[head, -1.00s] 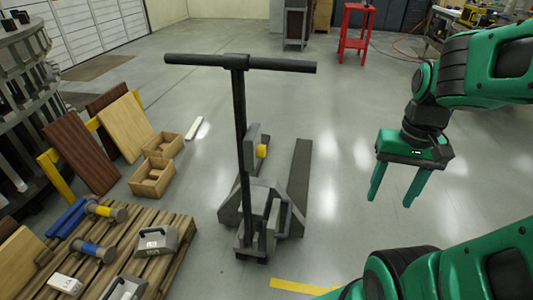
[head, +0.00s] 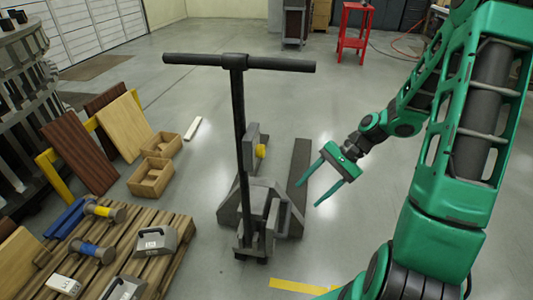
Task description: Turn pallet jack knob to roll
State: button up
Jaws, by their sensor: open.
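The pallet jack (head: 262,207) stands on the floor in the middle of the head view, grey, with a tall black T-handle (head: 239,62). A small yellow knob (head: 260,151) sticks out to the right of a grey upright plate (head: 251,138) behind the handle post. Which setting the knob points to is too small to tell. My green gripper (head: 307,195) is to the right of the knob, tilted, with its two fingers apart and pointing down and left. It is empty and apart from the jack and the knob.
A wooden pallet (head: 165,262) with weights and blocks lies at the lower left. Wooden bins (head: 151,178) and leaning boards (head: 80,151) stand behind it. A red stand (head: 354,30) is at the back.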

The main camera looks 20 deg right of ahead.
jog(key=w+a+m+t+y, duration=0.2)
jog(key=w+m+t+y, duration=0.15)
jog(key=w, duration=0.25)
jog(key=m+t+y, duration=0.4)
jog(key=m+t, duration=0.1)
jog(key=m, duration=0.1)
send_near(261, 151)
jog(key=w+a+f, duration=0.1)
jog(key=w+a, duration=0.4)
jog(key=a, duration=0.1)
jog(key=shift+w+f, duration=0.35)
jog(key=c, duration=1)
jog(key=shift+n, duration=0.25)
jog(key=shift+c, duration=0.2)
